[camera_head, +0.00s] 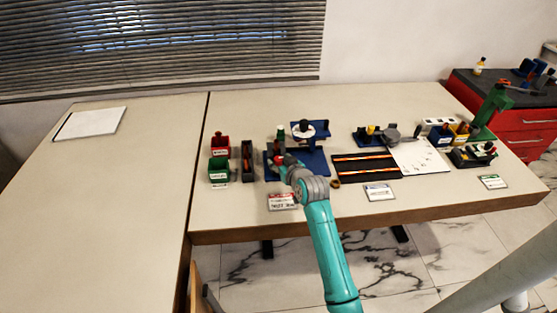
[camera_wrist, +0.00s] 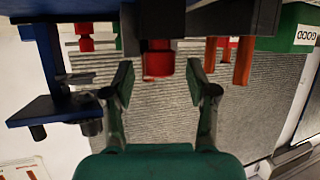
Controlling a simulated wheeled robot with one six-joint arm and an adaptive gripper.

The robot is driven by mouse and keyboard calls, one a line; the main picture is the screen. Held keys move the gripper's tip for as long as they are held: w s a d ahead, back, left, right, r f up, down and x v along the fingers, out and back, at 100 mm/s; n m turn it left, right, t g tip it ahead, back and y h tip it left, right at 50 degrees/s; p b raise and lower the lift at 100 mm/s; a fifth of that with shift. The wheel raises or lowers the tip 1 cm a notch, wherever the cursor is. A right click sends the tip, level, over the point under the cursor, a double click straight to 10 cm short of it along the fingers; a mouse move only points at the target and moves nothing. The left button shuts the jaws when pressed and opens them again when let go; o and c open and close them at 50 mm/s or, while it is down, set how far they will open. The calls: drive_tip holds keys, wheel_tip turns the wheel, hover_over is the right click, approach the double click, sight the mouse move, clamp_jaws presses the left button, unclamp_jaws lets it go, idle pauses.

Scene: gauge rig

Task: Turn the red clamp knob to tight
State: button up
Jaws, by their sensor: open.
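The red clamp knob (camera_wrist: 158,62) shows in the wrist view as a short red cylinder under a dark block of the rig. My gripper (camera_wrist: 160,82) is open, with one finger on each side of the knob's line. The knob sits near the fingertips, and I cannot tell whether they touch it. In the head view the blue rig base (camera_head: 312,168) stands on the table, and my gripper (camera_head: 283,162) is at its left front side. My arm partly hides the knob area there. The knob's markings are not visible.
A smaller red part (camera_wrist: 86,44) shows at upper left in the wrist view. Red (camera_head: 219,146) and green (camera_head: 218,170) bins stand left of the rig in the head view. A black tray (camera_head: 366,167) lies to the right. The left table is mostly clear.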

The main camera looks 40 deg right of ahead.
drive_tip(key=shift+x, duration=1)
clamp_jaws()
drive_tip(key=shift+m+g+h, duration=0.4)
drive_tip(key=shift+m+h, duration=0.5)
drive_tip(key=shift+h, duration=0.1)
unclamp_jaws()
